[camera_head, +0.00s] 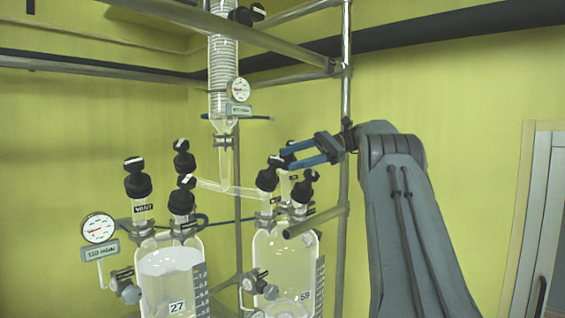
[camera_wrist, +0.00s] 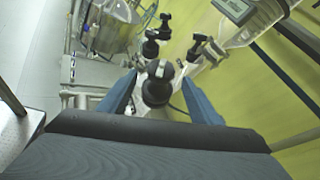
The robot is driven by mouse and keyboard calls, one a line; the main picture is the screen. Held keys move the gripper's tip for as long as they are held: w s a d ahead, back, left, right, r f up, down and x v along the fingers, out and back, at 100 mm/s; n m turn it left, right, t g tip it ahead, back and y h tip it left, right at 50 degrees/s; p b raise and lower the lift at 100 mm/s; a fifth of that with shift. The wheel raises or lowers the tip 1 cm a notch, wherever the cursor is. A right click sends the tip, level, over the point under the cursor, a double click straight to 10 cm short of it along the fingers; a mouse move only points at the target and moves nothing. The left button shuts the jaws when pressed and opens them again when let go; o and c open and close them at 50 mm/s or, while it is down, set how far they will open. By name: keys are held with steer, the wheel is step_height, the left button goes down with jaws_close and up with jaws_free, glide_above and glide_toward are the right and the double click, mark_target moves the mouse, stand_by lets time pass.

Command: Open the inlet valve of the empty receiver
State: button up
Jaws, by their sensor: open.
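Two glass receivers stand side by side in the head view. The left one (camera_head: 170,270), marked 27, shows a liquid surface near its top. The right one (camera_head: 272,250), marked 59, shows an ellipse low down; I cannot clearly tell its fill. Black valve knobs top both, including a front inlet knob (camera_head: 267,179) on the right receiver, where the branched glass tube (camera_head: 222,187) ends. My gripper (camera_head: 285,156) is open, its blue fingers at the height of that knob's top. In the wrist view a black knob (camera_wrist: 157,90) lies between the fingers, with no clear contact.
A glass condenser (camera_head: 222,70) with a gauge (camera_head: 240,89) hangs above. Another gauge (camera_head: 99,228) stands left. Metal rails (camera_head: 345,100) frame the rig close to my arm. Other black knobs (camera_head: 303,187) crowd nearby. Open room lies at right before the wall.

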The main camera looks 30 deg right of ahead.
steer(key=shift+s+d+r+p, duration=0.25)
steer(key=shift+d+r+p, duration=0.25)
steer(key=shift+p, duration=0.1)
steer(key=shift+s+d, duration=0.1)
steer(key=shift+d, duration=0.2)
steer(key=shift+f, duration=0.1)
steer(key=shift+a, duration=0.1)
